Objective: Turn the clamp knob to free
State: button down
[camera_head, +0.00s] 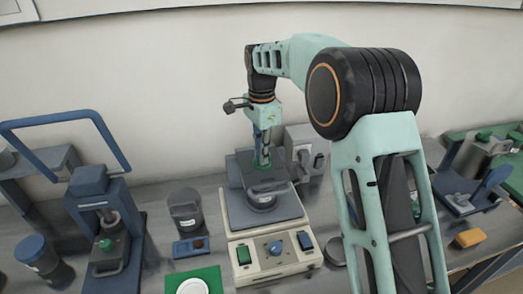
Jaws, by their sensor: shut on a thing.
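My gripper (262,152) points straight down over the back of the middle bench device (262,215). Its fingers are shut around a small green part, which I take to be the clamp knob (263,161). The fingers cover most of the knob, so its turned position cannot be told.
A blue-handled press (98,190) with a green knob (107,244) stands at left. A grey box (303,140) stands behind right.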

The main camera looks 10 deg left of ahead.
jog(key=n+p, duration=0.1)
jog(key=n, duration=0.3)
jog(key=shift+r+n, duration=0.1)
jog(key=shift+n, duration=0.2)
jog(key=n+p, duration=0.1)
jog(key=n, duration=0.9)
jog(key=shift+d+n+p, duration=0.1)
jog(key=shift+n+p, duration=0.3)
jog(key=n, duration=0.4)
jog(key=shift+n, duration=0.3)
jog(key=n, duration=0.4)
jog(key=shift+n+p, duration=0.3)
jog(key=n, duration=0.5)
jog(key=shift+w, duration=0.1)
jog(key=n, duration=0.4)
jog(key=shift+n, duration=0.4)
jog(key=n, duration=0.4)
jog(key=shift+n, duration=0.4)
